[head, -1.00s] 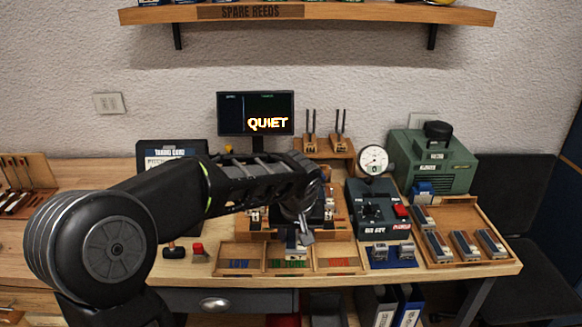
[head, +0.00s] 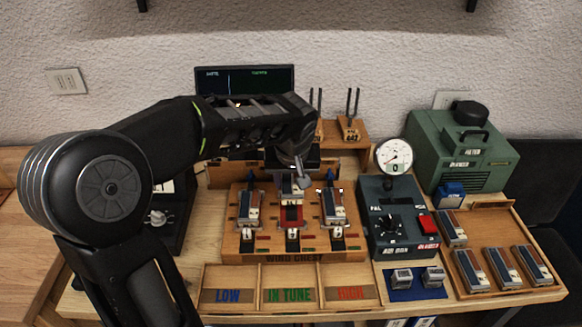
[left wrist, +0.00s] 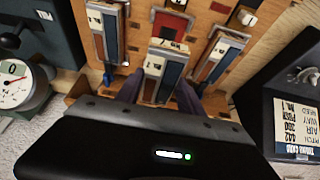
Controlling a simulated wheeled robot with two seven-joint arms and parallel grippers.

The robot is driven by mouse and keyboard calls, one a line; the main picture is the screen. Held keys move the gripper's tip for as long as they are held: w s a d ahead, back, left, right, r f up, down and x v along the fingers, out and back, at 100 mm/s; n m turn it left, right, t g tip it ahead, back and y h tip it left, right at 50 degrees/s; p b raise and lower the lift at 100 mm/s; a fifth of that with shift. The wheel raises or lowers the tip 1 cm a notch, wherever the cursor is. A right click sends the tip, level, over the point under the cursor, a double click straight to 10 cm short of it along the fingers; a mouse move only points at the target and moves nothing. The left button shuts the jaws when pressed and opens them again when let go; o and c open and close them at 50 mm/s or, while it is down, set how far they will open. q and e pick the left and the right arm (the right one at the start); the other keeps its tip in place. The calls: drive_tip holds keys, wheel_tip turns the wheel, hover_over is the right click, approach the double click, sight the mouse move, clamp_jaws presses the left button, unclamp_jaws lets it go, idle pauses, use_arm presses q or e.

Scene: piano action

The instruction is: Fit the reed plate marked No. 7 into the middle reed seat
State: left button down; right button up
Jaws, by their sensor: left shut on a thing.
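My left gripper (head: 297,170) is shut on a reed plate (head: 292,188), a pale block with a blue-grey strip. It holds the plate over the back part of the middle reed seat (head: 291,214), whose red surface shows in front of the plate. In the left wrist view the plate (left wrist: 158,68) sits between the two fingers (left wrist: 158,88), and the red seat (left wrist: 170,25) shows beyond its end. I cannot read its number or tell whether it touches the seat. The right gripper is not in view.
The wind chest (head: 255,246) has reed plates in its left (head: 249,207) and right (head: 333,207) seats. A three-part tray (head: 290,272) lies in front, empty. The air box (head: 388,236), gauge (head: 394,156) and a tray of reed plates (head: 508,290) stand right.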

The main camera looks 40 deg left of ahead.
use_arm(q)
drive_tip(key=shift+s+d, duration=0.1)
drive_tip(key=b, duration=0.3)
hover_over(291, 208)
drive_tip(key=s, duration=0.1)
drive_tip(key=shift+d+f, duration=0.25)
drive_tip(key=shift+f, duration=0.9)
drive_tip(key=shift+d+f, duration=0.2)
drive_tip(key=shift+f, duration=1.35)
drive_tip(key=shift+f+b, duration=0.35)
drive_tip(key=shift+b, duration=0.35)
drive_tip(key=shift+b, duration=0.55)
drive_tip(key=shift+f+b, duration=0.6)
drive_tip(key=shift+b, duration=0.25)
